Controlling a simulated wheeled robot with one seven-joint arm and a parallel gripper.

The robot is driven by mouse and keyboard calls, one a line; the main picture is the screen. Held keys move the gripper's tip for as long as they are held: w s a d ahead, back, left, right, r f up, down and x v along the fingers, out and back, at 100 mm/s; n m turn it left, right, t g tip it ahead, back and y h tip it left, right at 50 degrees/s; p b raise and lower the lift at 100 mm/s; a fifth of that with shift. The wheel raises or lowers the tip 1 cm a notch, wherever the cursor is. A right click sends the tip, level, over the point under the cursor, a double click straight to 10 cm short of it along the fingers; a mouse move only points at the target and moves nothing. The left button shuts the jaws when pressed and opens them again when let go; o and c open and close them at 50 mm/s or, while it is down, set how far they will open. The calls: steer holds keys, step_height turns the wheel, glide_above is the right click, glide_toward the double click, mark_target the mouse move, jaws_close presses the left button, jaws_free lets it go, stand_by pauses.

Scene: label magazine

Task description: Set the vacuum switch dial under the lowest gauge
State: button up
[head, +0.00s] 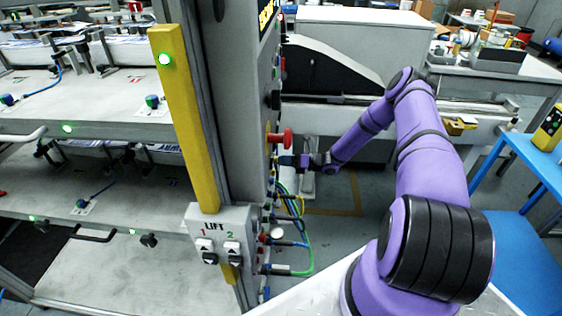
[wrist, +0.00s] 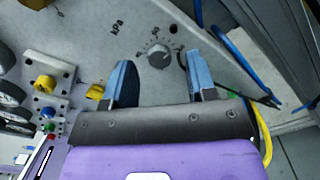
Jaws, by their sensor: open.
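In the wrist view a grey round dial (wrist: 158,55) with a printed scale around it sits on a light grey panel (wrist: 85,20), near the lettering kPa. My gripper (wrist: 160,61) is open, with one blue-padded finger on each side of the dial in the picture. I cannot tell whether the fingers touch the dial or how far they are from the panel. In the head view my gripper (head: 298,161) is at the right side of the grey column, below a red knob (head: 281,138). The dial is hidden there, and no gauge is clearly seen beside it.
In the wrist view, yellow knobs (wrist: 44,82) and dark round parts stand to the left, and a blue hose (wrist: 240,60) runs on the right. In the head view, cables (head: 294,205) hang below my gripper. A lift control box (head: 221,238) is on the column.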

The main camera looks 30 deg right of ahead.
steer(key=shift+w+a, duration=0.35)
steer(key=shift+a, duration=0.25)
steer(key=c, duration=0.9)
steer(key=shift+c, duration=0.2)
